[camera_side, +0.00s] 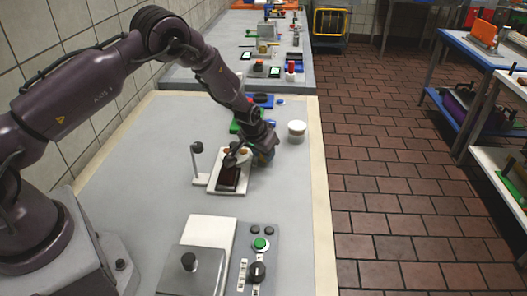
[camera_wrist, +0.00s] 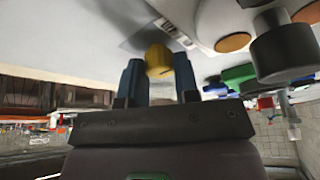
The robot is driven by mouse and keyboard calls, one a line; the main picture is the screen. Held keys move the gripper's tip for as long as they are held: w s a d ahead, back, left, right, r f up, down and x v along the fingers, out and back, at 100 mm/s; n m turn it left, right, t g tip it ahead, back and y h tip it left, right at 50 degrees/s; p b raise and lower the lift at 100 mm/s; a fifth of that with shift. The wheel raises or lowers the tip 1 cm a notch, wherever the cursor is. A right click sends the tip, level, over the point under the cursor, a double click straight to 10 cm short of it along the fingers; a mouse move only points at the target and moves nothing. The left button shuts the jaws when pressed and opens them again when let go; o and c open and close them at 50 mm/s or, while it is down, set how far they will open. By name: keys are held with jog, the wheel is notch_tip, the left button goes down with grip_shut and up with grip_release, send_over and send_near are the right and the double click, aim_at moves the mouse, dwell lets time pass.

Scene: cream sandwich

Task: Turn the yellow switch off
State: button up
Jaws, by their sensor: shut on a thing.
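The yellow switch (camera_wrist: 158,58) is a rounded yellow knob at the upper middle of the wrist view. It sits between the two blue fingers of my gripper (camera_wrist: 159,80), which is shut on it. Behind it is a grey base with a small pale label. In the side view my gripper (camera_side: 266,157) is low at the right of the white board, and the switch is mostly hidden there by my wrist. I cannot tell the switch's on or off position.
A white board (camera_side: 199,181) with a dark block and a thin post stands left of my gripper. A white round tub (camera_side: 297,131) stands behind to the right. Grey table is clear at left.

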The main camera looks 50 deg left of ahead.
jog(key=n, duration=0.2)
jog(key=n+g+y, duration=0.1)
jog(key=n, duration=0.2)
jog(key=shift+d+y, duration=0.1)
jog(key=shift+y, duration=0.2)
jog(key=shift+n, duration=0.3)
jog(key=o, duration=0.9)
